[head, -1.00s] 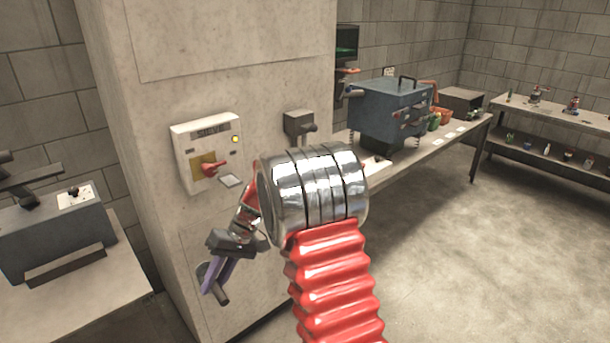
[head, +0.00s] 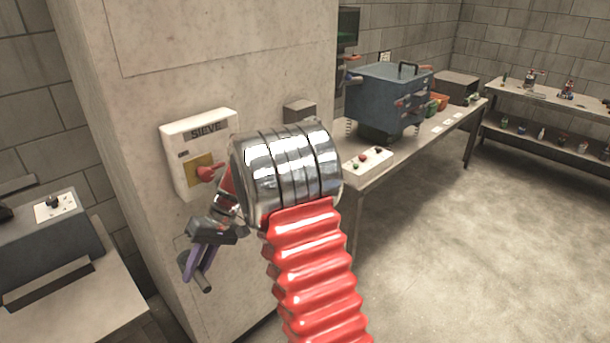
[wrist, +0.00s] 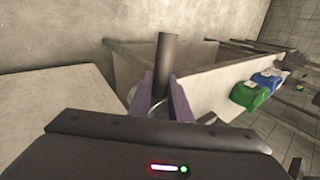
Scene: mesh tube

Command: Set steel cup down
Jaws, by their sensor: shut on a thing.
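My gripper (head: 190,270) has purple fingers and is low in front of the pale column in the head view. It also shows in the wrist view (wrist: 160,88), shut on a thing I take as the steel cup. A dark grey cylindrical part (wrist: 166,58) stands up between the fingers, with a shiny curved edge behind them. The rest of the cup is hidden by the fingers and wrist. No surface visibly touches it.
A white SIEVE switch box (head: 203,150) with a red handle is on the column. A pale table with a grey machine (head: 45,240) stands left. A long bench (head: 420,147) right carries a blue-grey box (head: 388,97) and a button panel (head: 367,160). Open floor lies at right.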

